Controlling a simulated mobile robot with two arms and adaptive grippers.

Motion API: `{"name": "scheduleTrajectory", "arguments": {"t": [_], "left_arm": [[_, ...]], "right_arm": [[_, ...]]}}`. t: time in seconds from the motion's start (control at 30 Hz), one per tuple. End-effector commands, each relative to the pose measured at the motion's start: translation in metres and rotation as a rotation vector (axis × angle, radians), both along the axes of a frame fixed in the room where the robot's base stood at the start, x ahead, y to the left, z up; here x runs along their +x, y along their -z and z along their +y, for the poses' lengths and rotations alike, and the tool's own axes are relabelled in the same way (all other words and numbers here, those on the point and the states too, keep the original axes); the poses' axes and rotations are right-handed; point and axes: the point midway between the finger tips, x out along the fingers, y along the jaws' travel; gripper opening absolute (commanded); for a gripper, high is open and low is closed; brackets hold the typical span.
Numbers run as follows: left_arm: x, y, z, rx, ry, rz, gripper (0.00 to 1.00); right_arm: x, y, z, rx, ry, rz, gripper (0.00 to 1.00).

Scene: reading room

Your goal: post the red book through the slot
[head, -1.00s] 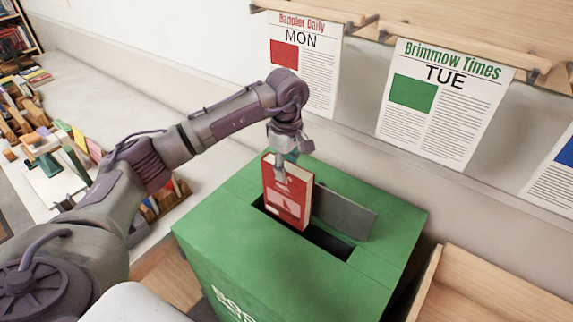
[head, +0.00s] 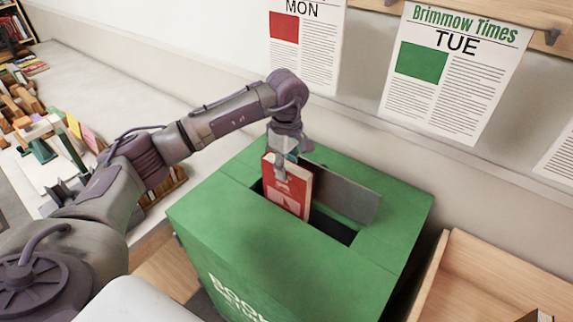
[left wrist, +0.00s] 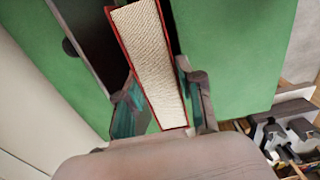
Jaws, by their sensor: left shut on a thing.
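The red book (head: 290,188) is upright, with its lower part inside the dark slot (head: 333,226) in the top of the green book return box (head: 225,215). My left gripper (head: 283,160) is shut on the book's upper end from above. The left wrist view shows the book's page block (left wrist: 150,55) between the two fingers, with the slot's dark opening beyond it. A grey flap (head: 348,193) stands raised along the slot's back edge, behind the book. The book's bottom edge is hidden in the slot. My right gripper is not in view.
Newspaper sheets (head: 455,70) hang on the wall behind the box. A wooden bin (head: 490,275) stands to the right. Books and wooden holders (head: 50,140) lie on the counter at the left.

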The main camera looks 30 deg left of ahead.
Motion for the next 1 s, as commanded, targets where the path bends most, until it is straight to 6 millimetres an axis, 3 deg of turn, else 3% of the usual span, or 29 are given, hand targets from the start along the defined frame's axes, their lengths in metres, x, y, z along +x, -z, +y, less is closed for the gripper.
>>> {"name": "scheduleTrajectory", "arguments": {"t": [0.27,0.3,0.43,0.77,1.0], "left_arm": [[0.001,-0.001,0.0,-0.001,0.0,-0.003,0.0],[0.001,-0.001,0.0,0.0,0.0,-0.003,0.43],[0.0,-0.001,0.0,0.0,0.0,-0.002,0.65],[0.0,0.0,0.0,0.001,0.0,0.002,0.66],[0.001,-0.033,0.0,0.0,-0.001,-0.004,0.66]], "right_arm": [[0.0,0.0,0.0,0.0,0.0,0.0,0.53],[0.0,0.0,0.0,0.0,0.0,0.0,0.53],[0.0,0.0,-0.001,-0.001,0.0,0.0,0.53],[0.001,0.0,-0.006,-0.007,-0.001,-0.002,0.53],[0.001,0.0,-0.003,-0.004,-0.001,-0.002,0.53]]}}
